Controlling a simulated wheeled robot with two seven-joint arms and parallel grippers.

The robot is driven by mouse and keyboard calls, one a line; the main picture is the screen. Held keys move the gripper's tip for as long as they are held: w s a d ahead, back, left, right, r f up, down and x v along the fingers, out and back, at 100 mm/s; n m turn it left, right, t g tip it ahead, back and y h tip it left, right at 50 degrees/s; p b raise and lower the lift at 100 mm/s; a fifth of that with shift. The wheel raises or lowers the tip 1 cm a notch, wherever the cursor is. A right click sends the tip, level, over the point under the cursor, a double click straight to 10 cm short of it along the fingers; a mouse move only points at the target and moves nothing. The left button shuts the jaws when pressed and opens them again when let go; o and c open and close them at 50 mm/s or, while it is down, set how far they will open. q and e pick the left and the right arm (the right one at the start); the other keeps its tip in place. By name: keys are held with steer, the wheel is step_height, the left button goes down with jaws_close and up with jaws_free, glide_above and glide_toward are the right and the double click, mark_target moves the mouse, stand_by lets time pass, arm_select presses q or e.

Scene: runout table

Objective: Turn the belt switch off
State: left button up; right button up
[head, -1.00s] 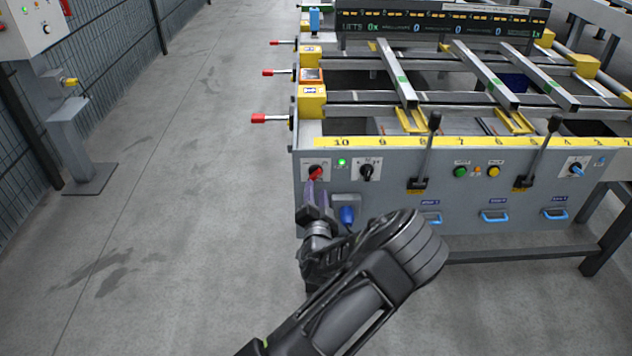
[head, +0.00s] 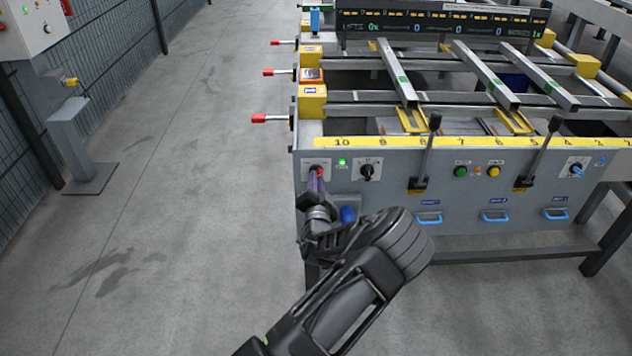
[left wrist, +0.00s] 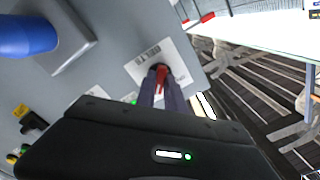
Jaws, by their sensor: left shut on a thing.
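The belt switch is a red knob on a light plate marked "BELTS" (left wrist: 139,66) at the left end of the runout table's front panel. In the head view a bit of the red knob (head: 319,171) shows above my fingers. My left gripper (left wrist: 162,88) is shut on the red knob (left wrist: 161,74), with one finger at each side of it. In the head view the left gripper (head: 316,182) reaches up to the panel from below and covers most of the knob. A green lamp (head: 341,162) is lit just right of the switch. My right gripper is not in view.
A black selector knob (head: 367,172) is right of the lamp. Two black levers (head: 426,155) rise farther right. Red-tipped handles (head: 259,118) stick out at the table's left.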

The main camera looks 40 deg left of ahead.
arm_select(q)
jaws_close()
steer(key=shift+n, duration=0.3)
steer(key=shift+d+f+n+b, duration=0.1)
steer(key=shift+n+b, duration=8.7)
steer(key=shift+b, duration=0.8)
steer(key=shift+w, duration=0.1)
